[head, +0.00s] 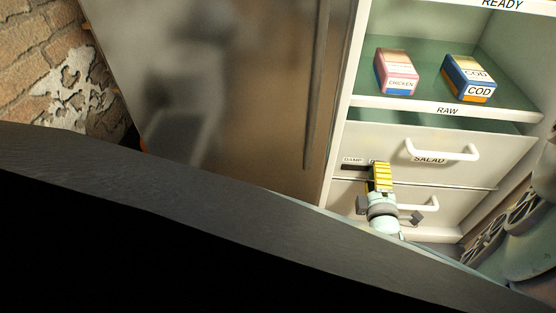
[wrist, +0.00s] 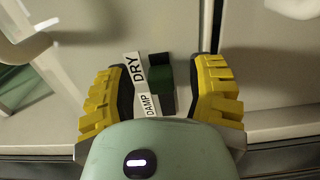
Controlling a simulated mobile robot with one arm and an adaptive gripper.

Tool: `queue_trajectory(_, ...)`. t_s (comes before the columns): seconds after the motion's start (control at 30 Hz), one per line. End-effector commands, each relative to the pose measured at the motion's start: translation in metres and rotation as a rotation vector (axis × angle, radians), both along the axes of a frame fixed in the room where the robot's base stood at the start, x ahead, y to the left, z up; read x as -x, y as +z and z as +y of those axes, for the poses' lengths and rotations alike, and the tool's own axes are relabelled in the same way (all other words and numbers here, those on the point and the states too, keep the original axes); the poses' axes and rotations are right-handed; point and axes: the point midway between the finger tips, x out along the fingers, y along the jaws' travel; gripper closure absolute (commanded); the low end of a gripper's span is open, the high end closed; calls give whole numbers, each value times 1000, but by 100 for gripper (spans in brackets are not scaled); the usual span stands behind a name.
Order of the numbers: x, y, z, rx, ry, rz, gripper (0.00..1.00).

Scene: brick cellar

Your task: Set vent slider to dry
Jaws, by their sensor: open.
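The vent slider (wrist: 160,78) shows in the wrist view as a dark green block in a dark slot, on a pale drawer front. Beside it are a DRY label (wrist: 134,70) and a DAMP label (wrist: 150,105). The exact slider position along the slot is hard to tell. My gripper (wrist: 163,75) is open, with one yellow finger on each side of the slider; contact is not clear. In the head view my gripper (head: 380,172) is at the salad drawer front, just right of the dark vent slot (head: 355,167), and hides part of it.
The salad drawer (head: 470,170) has a white handle (head: 443,152) above right of my gripper. A lower drawer handle (head: 425,204) is close by. A chicken box (head: 396,72) and a cod box (head: 468,78) stand on the raw shelf. A steel door (head: 230,80) is at left.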

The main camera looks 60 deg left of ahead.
Motion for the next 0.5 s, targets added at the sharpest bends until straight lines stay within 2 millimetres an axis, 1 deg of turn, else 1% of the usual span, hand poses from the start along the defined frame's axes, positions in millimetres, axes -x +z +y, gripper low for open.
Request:
queue_trajectory(0.13, 16, -1, -13, 4, 9, 1, 45)
queue_trajectory(0.5, 60, -1, -65, 5, 8, 4, 45)
